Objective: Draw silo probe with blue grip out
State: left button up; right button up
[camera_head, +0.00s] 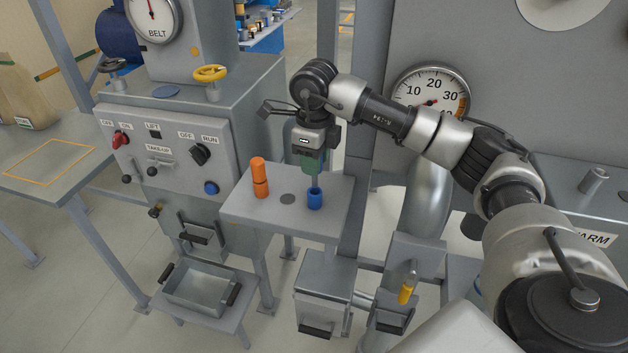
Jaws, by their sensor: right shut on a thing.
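My right gripper (310,168) points down above the small grey shelf (240,207) and is shut on the silo probe. A short blue cylinder (315,199) with a dark top stands on the shelf just under the jaws. Greenish surfaces show at the jaws, and the held part is mostly hidden by them. I cannot make out clearly how the held part and the blue cylinder join. My left gripper is not in view.
An orange two-part cylinder (259,178) stands on the shelf, left of a dark round spot (288,199). A control panel (160,155) with knobs is on the left. A dial gauge (431,92) and a thick pipe (428,195) are at right.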

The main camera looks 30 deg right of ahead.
jog(key=shift+r+p, duration=0.9)
jog(key=shift+r, duration=0.6)
jog(key=shift+f, duration=0.1)
